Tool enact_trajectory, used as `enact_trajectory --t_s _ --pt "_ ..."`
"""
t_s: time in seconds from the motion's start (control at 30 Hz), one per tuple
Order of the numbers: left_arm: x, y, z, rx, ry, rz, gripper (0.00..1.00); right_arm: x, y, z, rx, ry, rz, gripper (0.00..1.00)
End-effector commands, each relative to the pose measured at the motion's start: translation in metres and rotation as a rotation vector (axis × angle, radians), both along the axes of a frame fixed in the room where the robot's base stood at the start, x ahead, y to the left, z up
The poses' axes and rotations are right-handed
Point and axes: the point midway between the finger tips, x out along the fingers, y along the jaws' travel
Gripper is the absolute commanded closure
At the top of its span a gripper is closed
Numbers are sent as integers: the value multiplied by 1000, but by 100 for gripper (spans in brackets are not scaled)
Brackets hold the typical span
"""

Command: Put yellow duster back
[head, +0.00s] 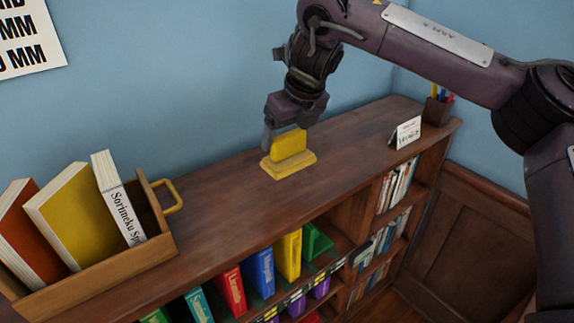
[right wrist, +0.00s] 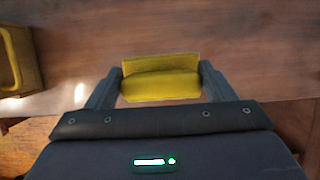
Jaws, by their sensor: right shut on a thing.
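The yellow duster (head: 289,146) is at the top of the wood bookcase, upright on or just over a flat yellow base (head: 287,169). I cannot tell whether the two touch. My right gripper (head: 285,133) comes down from above and is shut on the duster. In the right wrist view the duster (right wrist: 160,82) sits between the two fingers of my right gripper (right wrist: 160,84). My left gripper is not in view.
A wooden crate (head: 100,268) with a yellow handle holds several books at the left. A small white card (head: 408,132) and a pen holder (head: 437,110) stand at the right end of the bookcase top (head: 225,215). Coloured binders fill shelves below. The top between is clear.

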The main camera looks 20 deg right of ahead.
Motion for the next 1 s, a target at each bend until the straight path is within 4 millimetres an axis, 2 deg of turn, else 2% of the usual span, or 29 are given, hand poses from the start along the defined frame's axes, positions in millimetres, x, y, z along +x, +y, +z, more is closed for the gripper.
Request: enact_trajectory --t_s 0.03,0.1,0.27,0.53,0.97,1.0 --pt "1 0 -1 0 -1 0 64 -1 0 -13 3 4 1 45" --pt "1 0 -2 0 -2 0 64 0 0 -22 2 1 0 45" --pt "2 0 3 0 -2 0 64 0 0 -32 1 -2 -1 45" --pt "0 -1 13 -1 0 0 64 0 0 -68 -1 -1 0 45" --pt "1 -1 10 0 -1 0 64 0 0 -78 1 -1 -1 45" --pt "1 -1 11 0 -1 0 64 0 0 -77 1 -1 -1 19"
